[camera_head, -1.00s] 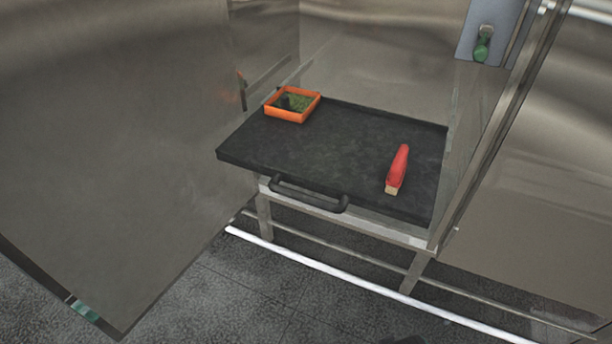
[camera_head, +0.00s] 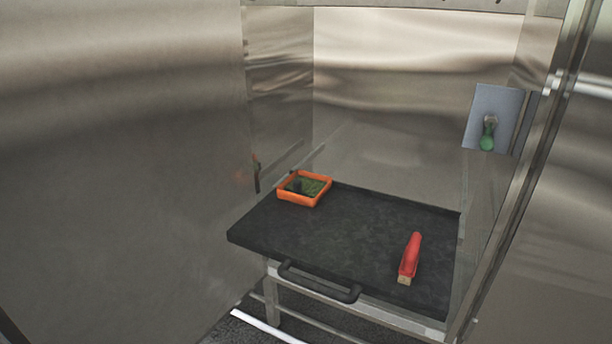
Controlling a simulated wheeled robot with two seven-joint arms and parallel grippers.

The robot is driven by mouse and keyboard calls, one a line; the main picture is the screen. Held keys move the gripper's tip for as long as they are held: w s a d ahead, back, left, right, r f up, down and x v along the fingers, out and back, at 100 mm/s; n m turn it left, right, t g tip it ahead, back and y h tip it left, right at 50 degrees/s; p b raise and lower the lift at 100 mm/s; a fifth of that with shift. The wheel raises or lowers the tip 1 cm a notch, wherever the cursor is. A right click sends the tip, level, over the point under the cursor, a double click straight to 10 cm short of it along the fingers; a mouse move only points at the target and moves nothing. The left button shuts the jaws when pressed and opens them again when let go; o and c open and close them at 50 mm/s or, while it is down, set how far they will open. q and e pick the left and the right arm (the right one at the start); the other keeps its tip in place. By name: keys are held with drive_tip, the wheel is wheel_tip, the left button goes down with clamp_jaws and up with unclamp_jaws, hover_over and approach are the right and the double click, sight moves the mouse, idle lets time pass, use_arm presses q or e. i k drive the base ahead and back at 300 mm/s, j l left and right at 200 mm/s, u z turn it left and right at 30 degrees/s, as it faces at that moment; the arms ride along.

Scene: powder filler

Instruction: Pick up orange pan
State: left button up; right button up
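The orange pan (camera_head: 305,202) is a small square tray with an orange rim and greenish and dark contents. It sits at the back left corner of the black tabletop (camera_head: 340,235) inside a metal enclosure. Neither of my grippers shows in the head view.
A red-handled brush (camera_head: 411,258) lies on the right of the tabletop. A black handle (camera_head: 318,283) sticks out at the table's front. A large metal door (camera_head: 120,170) stands at the left. A green knob (camera_head: 488,136) is on the right wall. The tabletop's middle is clear.

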sight(303, 189)
drive_tip(key=z, duration=2.95)
drive_tip(key=u, duration=2.85)
drive_tip(key=i+l+z, duration=0.25)
drive_tip(key=i+l, duration=0.4)
